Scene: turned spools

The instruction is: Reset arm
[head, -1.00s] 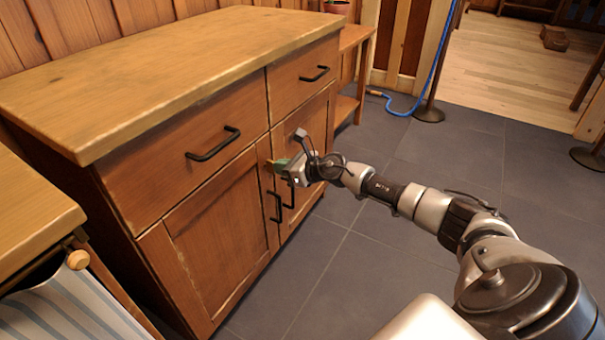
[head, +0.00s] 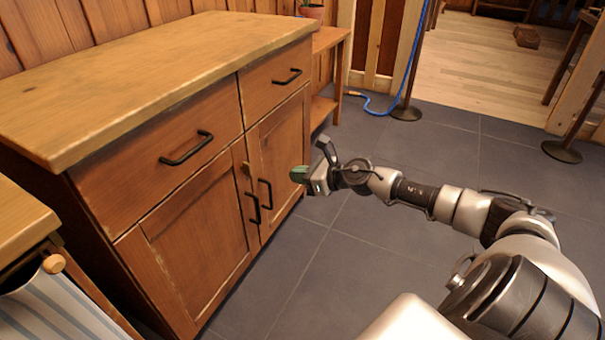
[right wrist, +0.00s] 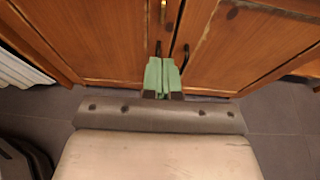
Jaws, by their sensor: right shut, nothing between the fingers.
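My right gripper (head: 298,174) is in front of the wooden cabinet (head: 190,235), apart from its right door. Its green fingers are together, with nothing between them; they also show in the right wrist view (right wrist: 162,76). Two black door handles (head: 259,202) sit to the left of the gripper in the head view. Both cabinet doors are closed. In the right wrist view the cabinet doors (right wrist: 100,35) fill the upper part, beyond the fingertips. My left gripper is not in view.
The cabinet has a wooden top (head: 150,70) and two closed drawers with black handles (head: 187,148). A side table (head: 330,45) with a plant pot (head: 311,11) stands behind it. A blue rope (head: 375,108) and posts (head: 406,112) stand at the back. Dark tiled floor (head: 370,250) is free.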

